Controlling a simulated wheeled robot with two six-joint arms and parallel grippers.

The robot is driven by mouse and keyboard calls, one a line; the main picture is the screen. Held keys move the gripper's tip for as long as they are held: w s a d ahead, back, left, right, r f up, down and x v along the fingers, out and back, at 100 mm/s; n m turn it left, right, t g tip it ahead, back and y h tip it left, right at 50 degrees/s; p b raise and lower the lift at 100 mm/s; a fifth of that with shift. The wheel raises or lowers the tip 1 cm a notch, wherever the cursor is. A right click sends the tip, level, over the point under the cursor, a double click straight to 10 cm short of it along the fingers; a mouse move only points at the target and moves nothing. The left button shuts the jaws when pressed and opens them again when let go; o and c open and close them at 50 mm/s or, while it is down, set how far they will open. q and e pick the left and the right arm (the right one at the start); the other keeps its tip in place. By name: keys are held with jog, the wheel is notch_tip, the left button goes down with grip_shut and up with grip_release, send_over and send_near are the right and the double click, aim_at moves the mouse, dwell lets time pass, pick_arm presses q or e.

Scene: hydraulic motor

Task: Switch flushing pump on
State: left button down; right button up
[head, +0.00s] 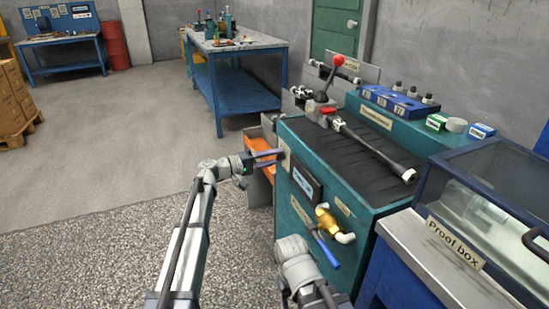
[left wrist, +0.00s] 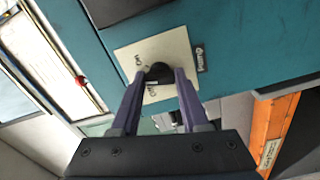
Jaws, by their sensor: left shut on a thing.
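A switch with a small black knob (left wrist: 158,72) sits on a cream plate (left wrist: 176,50) on the teal cabinet (left wrist: 240,35). The plate carries an ON mark and a second mark partly covered by the knob, and a small dark label stands beside it. In the left wrist view my left gripper (left wrist: 159,78) has its two purple fingers on either side of the knob, shut on it. In the head view my left gripper (head: 272,157) reaches the cabinet's left front edge. I cannot tell which mark the knob points at. My right gripper is not in view.
A brass valve (head: 325,218) with a blue handle sticks out of the cabinet front. An orange tray (head: 262,150) is close behind my left gripper. A red-knobbed lever (head: 338,61) stands on top. The proof box (head: 490,220) is at the right.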

pick_arm(q)
jog(key=m, duration=0.6)
jog(key=shift+s, duration=0.1)
jog(key=shift+m, duration=0.3)
dwell(0.4)
jog(key=shift+c, duration=2)
grip_release()
jog(key=v, duration=0.8)
